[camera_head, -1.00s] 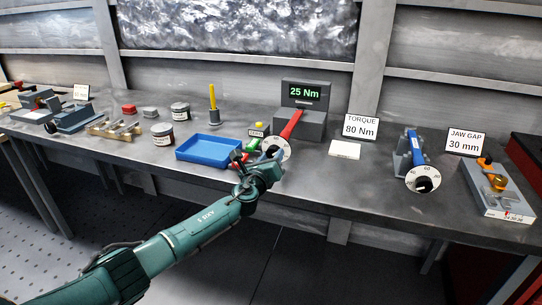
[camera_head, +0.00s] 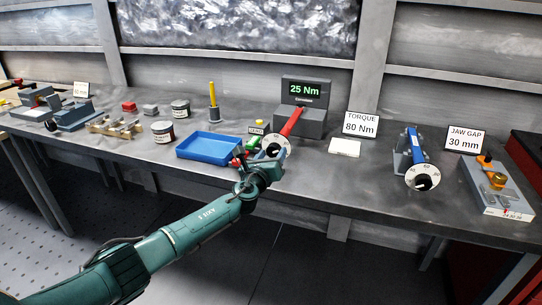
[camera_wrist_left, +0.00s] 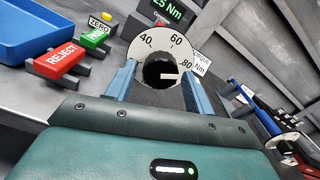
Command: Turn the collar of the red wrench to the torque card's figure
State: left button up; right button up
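The red wrench (camera_head: 291,123) lies in a grey tester whose display (camera_head: 303,91) reads 25 Nm. Its round white collar dial (camera_head: 281,143) faces the table's front edge. In the wrist view the dial (camera_wrist_left: 138,47) shows 40, 60 and 80 around a black hub (camera_wrist_left: 157,68) with a white mark toward the right. My left gripper (camera_head: 262,160) is just in front of the dial. Its blue fingers (camera_wrist_left: 160,82) stand apart on either side of the hub, with gaps visible; contact is not evident. The torque card (camera_head: 361,125) reads 80 Nm. My right gripper is out of view.
Red REJECT (camera_wrist_left: 58,60) and green (camera_wrist_left: 95,37) buttons sit close left of the fingers, beside a blue tray (camera_head: 208,148). A blue wrench with another dial (camera_head: 422,177) and a jaw-gap fixture (camera_head: 497,189) stand at the right. A white pad (camera_head: 344,147) lies between.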

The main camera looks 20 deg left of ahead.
pick_arm(q)
jog(key=shift+o, duration=0.7)
jog(key=shift+s, duration=0.15)
jog(key=s+p, duration=0.1)
jog(key=s, duration=1.2)
jog(key=shift+a+p, duration=0.2)
jog(key=shift+p, duration=0.2)
jog(key=shift+w, duration=0.1)
dwell(0.6)
